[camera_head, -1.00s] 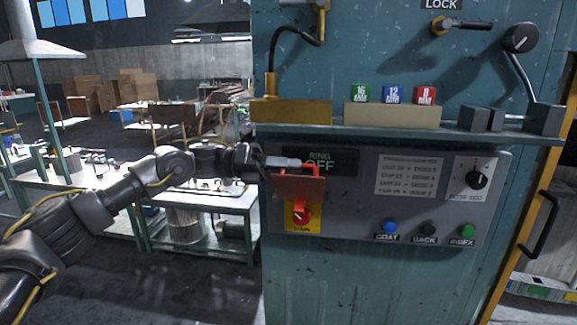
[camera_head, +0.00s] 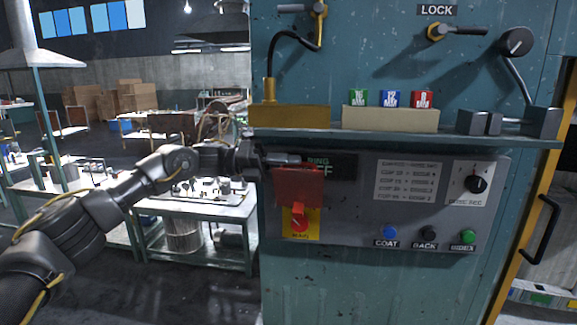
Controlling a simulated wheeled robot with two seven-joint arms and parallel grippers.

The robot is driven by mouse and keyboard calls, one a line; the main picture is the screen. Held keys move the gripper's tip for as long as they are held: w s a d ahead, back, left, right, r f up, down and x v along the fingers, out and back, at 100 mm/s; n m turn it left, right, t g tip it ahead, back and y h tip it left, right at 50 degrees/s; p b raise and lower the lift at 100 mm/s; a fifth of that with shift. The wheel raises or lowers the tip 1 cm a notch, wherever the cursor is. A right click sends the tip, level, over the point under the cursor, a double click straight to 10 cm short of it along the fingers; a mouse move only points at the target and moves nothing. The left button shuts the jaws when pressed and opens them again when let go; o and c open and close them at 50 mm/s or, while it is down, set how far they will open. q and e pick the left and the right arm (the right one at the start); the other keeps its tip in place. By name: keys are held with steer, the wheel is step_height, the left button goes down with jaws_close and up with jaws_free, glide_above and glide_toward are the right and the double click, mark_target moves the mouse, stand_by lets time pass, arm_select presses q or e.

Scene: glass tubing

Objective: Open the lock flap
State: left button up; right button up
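A LOCK label (camera_head: 437,10) is at the top of the teal cabinet, above a brass fitting with a dark handle (camera_head: 458,29). I cannot tell whether this fitting has a flap. A red flap (camera_head: 298,188) is on the grey control panel, above a red knob (camera_head: 299,219) on a yellow plate marked MAIN. The knob's lower part shows below the flap. My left gripper (camera_head: 284,158) is at the flap's upper edge, in front of the dark RING OFF display, and covers part of it. Its fingers look close together; their opening and any contact are unclear. My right gripper is not in view.
A shelf (camera_head: 400,138) juts out above the panel, close over my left gripper, with a pale block (camera_head: 390,118) and green, blue and red cubes. COAT, BACK and INDEX buttons line the panel's bottom. A workbench (camera_head: 195,207) stands behind my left arm.

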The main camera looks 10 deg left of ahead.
arm_select(q)
steer(key=shift+o, duration=0.8)
steer(key=shift+w+f, duration=0.1)
steer(key=shift+a, duration=0.2)
steer(key=a+b, duration=0.4)
steer(key=a, duration=0.6)
steer(key=shift+a+b, duration=0.2)
steer(key=shift+b, duration=0.15)
